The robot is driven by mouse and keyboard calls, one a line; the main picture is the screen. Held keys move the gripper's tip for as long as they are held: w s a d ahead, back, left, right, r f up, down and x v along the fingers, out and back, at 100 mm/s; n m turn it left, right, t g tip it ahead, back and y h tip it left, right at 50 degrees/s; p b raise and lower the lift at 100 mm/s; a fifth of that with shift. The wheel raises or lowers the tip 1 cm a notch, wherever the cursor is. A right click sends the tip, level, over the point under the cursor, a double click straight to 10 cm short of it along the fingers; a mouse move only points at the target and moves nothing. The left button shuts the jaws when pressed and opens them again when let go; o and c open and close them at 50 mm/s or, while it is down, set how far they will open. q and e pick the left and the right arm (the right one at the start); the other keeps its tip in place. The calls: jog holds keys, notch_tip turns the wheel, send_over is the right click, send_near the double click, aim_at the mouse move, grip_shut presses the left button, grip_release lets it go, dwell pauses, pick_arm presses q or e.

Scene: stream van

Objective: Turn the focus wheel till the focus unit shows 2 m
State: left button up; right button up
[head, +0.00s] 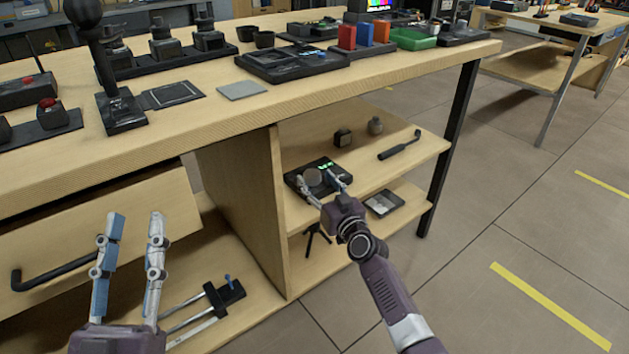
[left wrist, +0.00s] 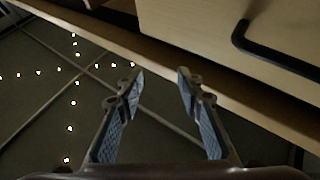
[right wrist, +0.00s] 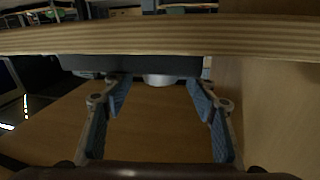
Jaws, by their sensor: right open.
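The focus unit (head: 294,181) is a black box with a small lit green display, on the upper shelf under the bench. The display is too small to read. The focus wheel (head: 311,178) is a grey round knob on it. In the right wrist view the wheel (right wrist: 158,80) is a pale shape under the unit's dark edge (right wrist: 130,65), between the fingers. My right gripper (head: 318,180) is open, its fingers on either side of the wheel; contact cannot be told. My left gripper (head: 136,217) is open and empty beside the drawer, also in the left wrist view (left wrist: 160,74).
A black handheld tool (head: 398,146) and small dark items lie further back on the shelf. A tray (head: 384,204) and a small tripod (head: 317,238) are below. The bench top (head: 300,95) overhangs the shelf. An open drawer (head: 95,235) is at left. The floor at right is clear.

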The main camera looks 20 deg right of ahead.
pick_arm(q)
jog(key=shift+s+a+r+t+h, duration=0.1)
jog(key=shift+s+r+t+h, duration=0.05)
jog(key=shift+s+r+t, duration=0.55)
jog(key=shift+s+r+t+h, duration=0.15)
jog(key=shift+s+r+t, duration=0.2)
jog(key=shift+r, duration=0.5)
pick_arm(e)
jog(key=shift+w+a, duration=0.1)
jog(key=shift+w, duration=0.85)
